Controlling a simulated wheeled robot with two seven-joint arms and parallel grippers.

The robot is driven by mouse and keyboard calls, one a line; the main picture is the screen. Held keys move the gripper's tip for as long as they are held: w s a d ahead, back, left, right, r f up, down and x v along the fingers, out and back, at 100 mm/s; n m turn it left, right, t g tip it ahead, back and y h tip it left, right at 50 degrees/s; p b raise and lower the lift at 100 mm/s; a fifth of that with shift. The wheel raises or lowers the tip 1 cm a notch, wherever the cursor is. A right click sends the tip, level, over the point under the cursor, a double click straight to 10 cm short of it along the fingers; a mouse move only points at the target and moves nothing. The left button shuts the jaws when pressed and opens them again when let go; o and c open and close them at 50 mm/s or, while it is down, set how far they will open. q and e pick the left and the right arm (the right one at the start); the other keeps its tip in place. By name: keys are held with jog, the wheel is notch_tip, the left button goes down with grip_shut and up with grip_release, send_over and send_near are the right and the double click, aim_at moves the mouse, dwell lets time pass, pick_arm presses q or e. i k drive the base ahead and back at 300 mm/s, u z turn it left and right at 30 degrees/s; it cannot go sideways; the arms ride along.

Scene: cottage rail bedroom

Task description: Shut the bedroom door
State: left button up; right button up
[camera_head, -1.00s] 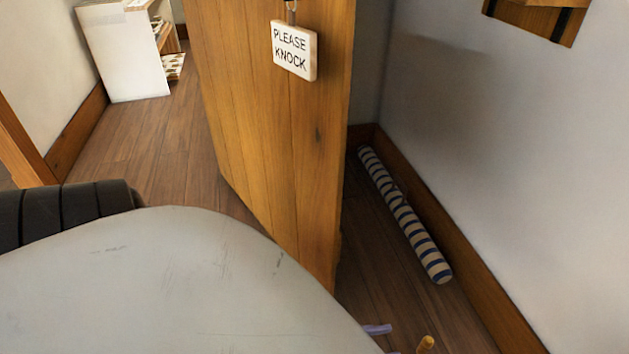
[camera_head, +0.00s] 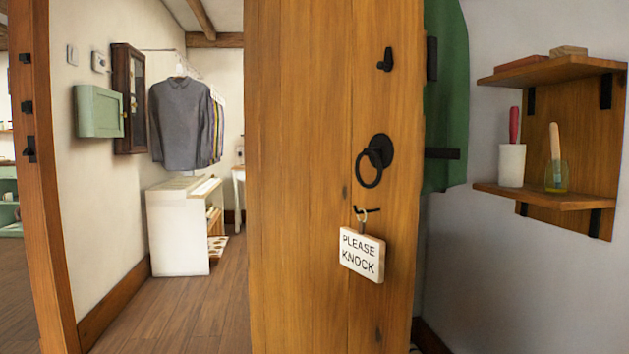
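The wooden bedroom door (camera_head: 295,180) stands open in the middle of the head view, seen on its broad face. A black ring handle (camera_head: 369,183) hangs on a round plate on it, with a small black latch piece (camera_head: 385,60) above. A white "PLEASE KNOCK" sign (camera_head: 362,254) hangs from a hook below the ring. The wooden door frame post (camera_head: 52,200) is at the left, with black metal fittings, apart from the door. Neither of my grippers shows in the view.
Through the opening are a white shelf unit (camera_head: 177,230), hanging clothes (camera_head: 180,122), a green wall box (camera_head: 98,111) and bare wood floor (camera_head: 180,315). To the right of the door are a green cloth (camera_head: 447,100) and a wall shelf (camera_head: 545,196) holding a cup and a jar.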

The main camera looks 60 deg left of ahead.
aim_at(316, 96)
jog(key=i, duration=0.3)
jog(key=u, duration=2.1)
